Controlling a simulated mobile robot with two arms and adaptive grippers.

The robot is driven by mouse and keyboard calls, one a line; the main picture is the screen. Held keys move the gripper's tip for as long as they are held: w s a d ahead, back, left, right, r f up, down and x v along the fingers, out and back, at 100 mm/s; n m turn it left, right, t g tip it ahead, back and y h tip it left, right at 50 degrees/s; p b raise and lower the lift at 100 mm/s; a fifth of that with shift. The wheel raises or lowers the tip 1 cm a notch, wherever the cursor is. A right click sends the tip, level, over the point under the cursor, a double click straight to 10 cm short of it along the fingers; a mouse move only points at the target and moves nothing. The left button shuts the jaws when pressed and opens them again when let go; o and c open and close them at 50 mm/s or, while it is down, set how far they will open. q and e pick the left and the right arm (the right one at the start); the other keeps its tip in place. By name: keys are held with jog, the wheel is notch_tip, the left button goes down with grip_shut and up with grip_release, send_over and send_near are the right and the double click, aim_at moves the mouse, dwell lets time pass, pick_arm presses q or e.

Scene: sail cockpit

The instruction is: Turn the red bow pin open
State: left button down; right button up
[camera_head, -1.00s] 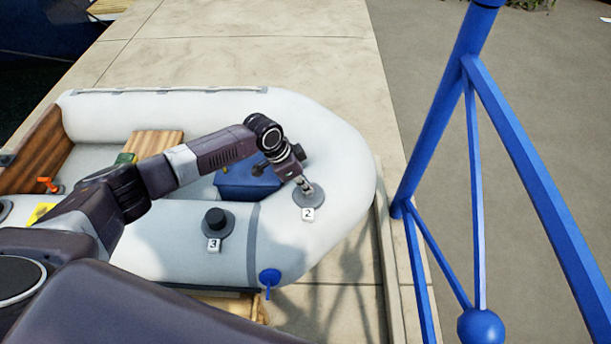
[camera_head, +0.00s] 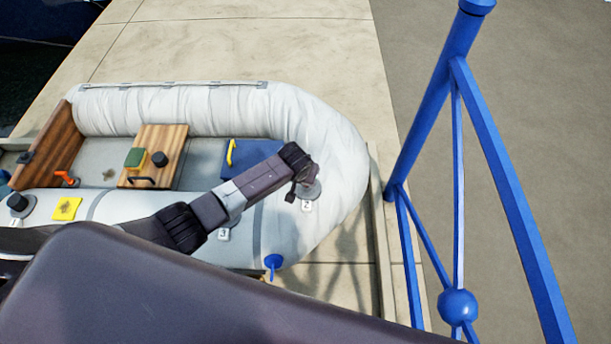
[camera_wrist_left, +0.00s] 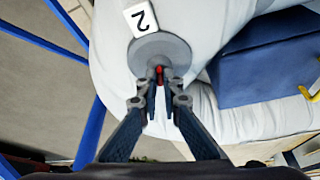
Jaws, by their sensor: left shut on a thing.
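The red bow pin (camera_wrist_left: 159,70) shows as a small red tip at the centre of a grey round valve base (camera_wrist_left: 157,50) in the left wrist view. The base sits on the white tube beside a label "2" (camera_wrist_left: 140,18). My left gripper (camera_wrist_left: 160,84) is shut on the pin, its fingers on either side. In the head view, the valve base (camera_head: 312,187) and the label (camera_head: 307,206) show at the bow, with the pin hidden behind my left wrist. My right gripper is not in view.
The white inflatable dinghy (camera_head: 190,108) has a wrinkled tube. Inside are a blue box (camera_head: 236,158) with a yellow handle and a wooden seat (camera_head: 170,141). A blue plug (camera_head: 273,261) hangs at its near side. Blue railing posts (camera_head: 430,110) stand at the right.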

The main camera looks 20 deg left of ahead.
pick_arm(q)
jog(key=shift+w+d+r+n+y+p, duration=0.15)
jog(key=shift+n+y, duration=0.15)
jog(key=shift+n, duration=0.45)
jog(key=shift+s+f+n+y+p, duration=0.15)
jog(key=shift+n+y, duration=0.15)
jog(key=shift+n, duration=0.45)
jog(key=shift+w+r, duration=0.1)
jog(key=c, duration=2.1)
grip_release()
jog(key=shift+v, duration=6)
